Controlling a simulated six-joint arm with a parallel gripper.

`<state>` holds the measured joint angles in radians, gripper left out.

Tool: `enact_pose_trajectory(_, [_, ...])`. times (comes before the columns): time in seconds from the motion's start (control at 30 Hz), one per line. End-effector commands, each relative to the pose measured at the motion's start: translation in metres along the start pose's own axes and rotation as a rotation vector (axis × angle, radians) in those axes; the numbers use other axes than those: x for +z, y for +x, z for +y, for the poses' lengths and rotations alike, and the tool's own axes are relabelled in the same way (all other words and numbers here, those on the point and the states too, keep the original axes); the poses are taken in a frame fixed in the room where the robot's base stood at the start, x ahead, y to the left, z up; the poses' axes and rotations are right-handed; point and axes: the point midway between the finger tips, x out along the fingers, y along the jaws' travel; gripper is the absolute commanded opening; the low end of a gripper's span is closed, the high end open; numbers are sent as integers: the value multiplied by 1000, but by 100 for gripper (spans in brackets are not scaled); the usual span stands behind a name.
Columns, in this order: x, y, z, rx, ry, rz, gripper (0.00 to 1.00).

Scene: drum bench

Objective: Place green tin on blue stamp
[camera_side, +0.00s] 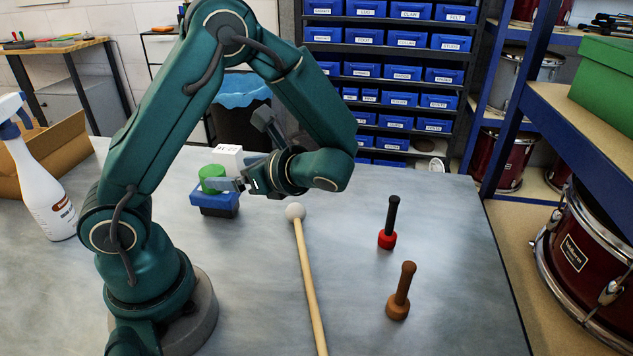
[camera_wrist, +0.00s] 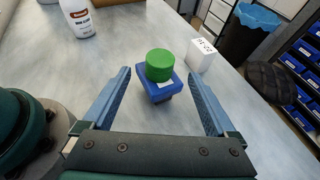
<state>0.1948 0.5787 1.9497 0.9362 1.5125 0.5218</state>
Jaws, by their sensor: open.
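The green tin (camera_side: 211,177) sits on top of the blue stamp (camera_side: 214,202), which stands on the grey bench. In the wrist view the green tin (camera_wrist: 160,64) rests upright on the flat top of the blue stamp (camera_wrist: 157,91), with part of a white label showing beside it. My gripper (camera_side: 228,184) is level with the tin and to its right in the side view. In the wrist view my gripper (camera_wrist: 161,82) has its two fingers wide apart, one on each side of the tin and stamp, with clear gaps. It holds nothing.
A white box (camera_side: 228,157) stands close behind the tin. A white spray bottle (camera_side: 38,178) and a cardboard box (camera_side: 50,150) are at the left. A mallet (camera_side: 309,275), a black-and-red stamp (camera_side: 388,225) and a brown one (camera_side: 400,293) occupy the right side of the bench.

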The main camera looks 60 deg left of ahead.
Motion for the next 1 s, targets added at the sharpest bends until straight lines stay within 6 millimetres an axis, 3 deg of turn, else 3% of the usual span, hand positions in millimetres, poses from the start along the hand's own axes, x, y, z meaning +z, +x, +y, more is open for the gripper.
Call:
enact_pose_trajectory(0.27, [-3,-18,28,79,-262,275,92])
enact_pose_trajectory(0.53, [-17,-63,58,221,-701,729,92])
enact_pose_trajectory(0.8, [-17,-120,67,371,-1107,1169,92])
enact_pose_trajectory(1.0, [-10,-146,67,449,-1274,1372,92])
